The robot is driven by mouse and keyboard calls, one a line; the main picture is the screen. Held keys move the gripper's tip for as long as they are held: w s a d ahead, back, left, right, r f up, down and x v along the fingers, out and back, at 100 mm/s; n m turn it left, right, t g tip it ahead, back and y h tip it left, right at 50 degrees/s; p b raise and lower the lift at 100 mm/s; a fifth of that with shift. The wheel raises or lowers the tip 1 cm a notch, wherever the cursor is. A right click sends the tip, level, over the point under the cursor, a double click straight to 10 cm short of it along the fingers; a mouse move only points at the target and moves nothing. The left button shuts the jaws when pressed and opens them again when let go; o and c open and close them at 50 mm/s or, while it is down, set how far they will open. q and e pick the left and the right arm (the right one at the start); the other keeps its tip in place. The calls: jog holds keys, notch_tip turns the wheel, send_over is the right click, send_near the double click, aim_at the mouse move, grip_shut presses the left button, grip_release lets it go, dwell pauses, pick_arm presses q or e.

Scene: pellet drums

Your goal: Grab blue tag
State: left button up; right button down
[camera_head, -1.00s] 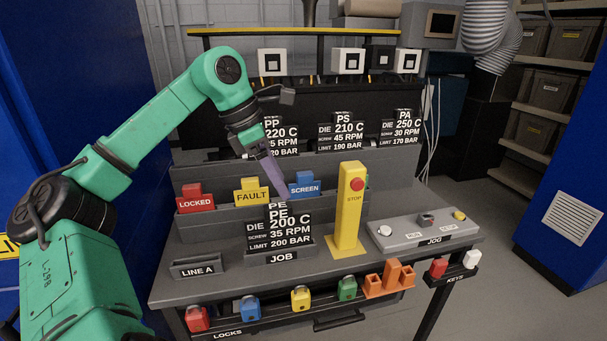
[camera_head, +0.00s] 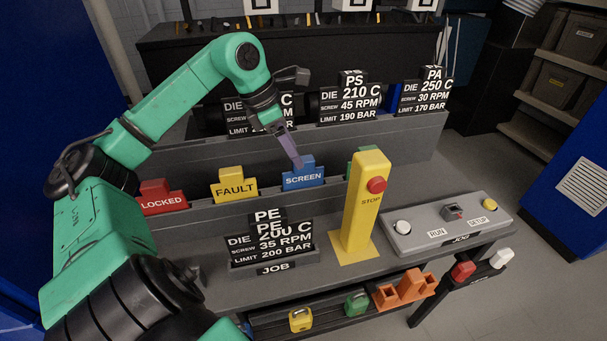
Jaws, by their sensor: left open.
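The blue tag (camera_head: 303,178), lettered SCREEN, stands upright in the tag rack between the yellow FAULT tag (camera_head: 234,187) and a green tag (camera_head: 362,160). The green tag is mostly hidden behind the yellow STOP post. My left gripper (camera_head: 298,165) comes down from the upper left, its purple-grey fingers at the top edge of the blue tag. It is open; whether it touches the tag I cannot tell. My right gripper is not in view.
The red LOCKED tag (camera_head: 163,198) stands at the rack's left. The yellow STOP post (camera_head: 366,210) rises just right of the blue tag. The JOB stand (camera_head: 270,245) with its black cards is in front. The JOG panel (camera_head: 447,224) lies at right.

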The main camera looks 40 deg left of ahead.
aim_at(303, 180)
pick_arm(q)
jog(key=shift+w+d+f+p, duration=0.2)
jog(key=shift+w+f+p, duration=0.6)
jog(key=shift+p, duration=0.45)
jog(key=p+x, duration=0.1)
jog(key=x, duration=0.2)
jog(key=shift+s+d, duration=0.15)
jog(key=shift+f, duration=0.3)
grip_shut()
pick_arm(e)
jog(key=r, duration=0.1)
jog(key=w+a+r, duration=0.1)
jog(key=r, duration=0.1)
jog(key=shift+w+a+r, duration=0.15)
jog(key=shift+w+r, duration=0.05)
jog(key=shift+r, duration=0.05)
pick_arm(q)
jog(key=shift+r, duration=0.15)
